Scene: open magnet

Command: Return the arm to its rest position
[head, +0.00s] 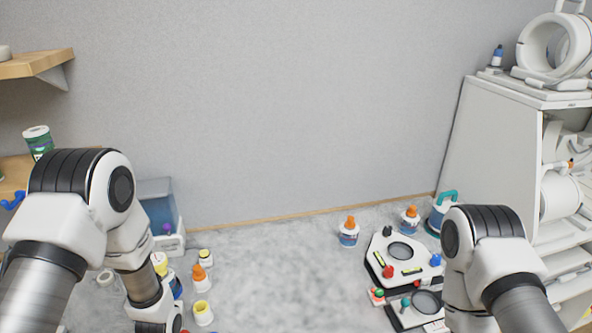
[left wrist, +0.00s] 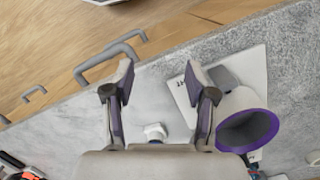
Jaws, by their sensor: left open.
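My left gripper (left wrist: 160,82) is open in the left wrist view, with its two fingers apart and nothing between the tips. It hangs over the edge of the grey stone counter. In the head view my left arm (head: 85,220) comes in from the left and bends down; its gripper is out of the frame. My right arm (head: 490,255) comes in at the lower right, and its gripper is hidden or out of frame.
Small bottles such as one with an orange cap (head: 348,232) stand on the counter (head: 270,285). A white device (head: 400,255) and a shelf unit (head: 490,140) are at right. The counter's middle is clear.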

